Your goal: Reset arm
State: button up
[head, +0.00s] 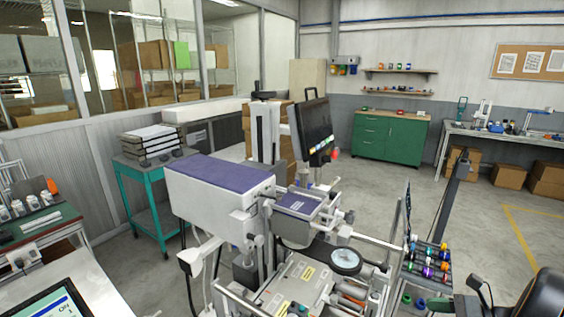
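My gripper does not show in the head view, and I cannot tell its state. A large white machine with a purple-topped housing (222,178) stands in the middle foreground. A dark monitor (316,128) is mounted above it. A round dial (346,261) sits on its lower deck. A rack of coloured reels or spools (428,262) is at its right side. A dark upright post (452,195) rises beside the rack. A black rounded object (540,298) is cut off at the bottom right corner; I cannot tell what it is.
A teal cart (143,213) with stacked trays (155,142) stands at the left. A white table with a tablet (55,303) is at the bottom left. A green cabinet (389,137) and a workbench (500,132) line the back. Open floor (400,177) lies between them and the machine.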

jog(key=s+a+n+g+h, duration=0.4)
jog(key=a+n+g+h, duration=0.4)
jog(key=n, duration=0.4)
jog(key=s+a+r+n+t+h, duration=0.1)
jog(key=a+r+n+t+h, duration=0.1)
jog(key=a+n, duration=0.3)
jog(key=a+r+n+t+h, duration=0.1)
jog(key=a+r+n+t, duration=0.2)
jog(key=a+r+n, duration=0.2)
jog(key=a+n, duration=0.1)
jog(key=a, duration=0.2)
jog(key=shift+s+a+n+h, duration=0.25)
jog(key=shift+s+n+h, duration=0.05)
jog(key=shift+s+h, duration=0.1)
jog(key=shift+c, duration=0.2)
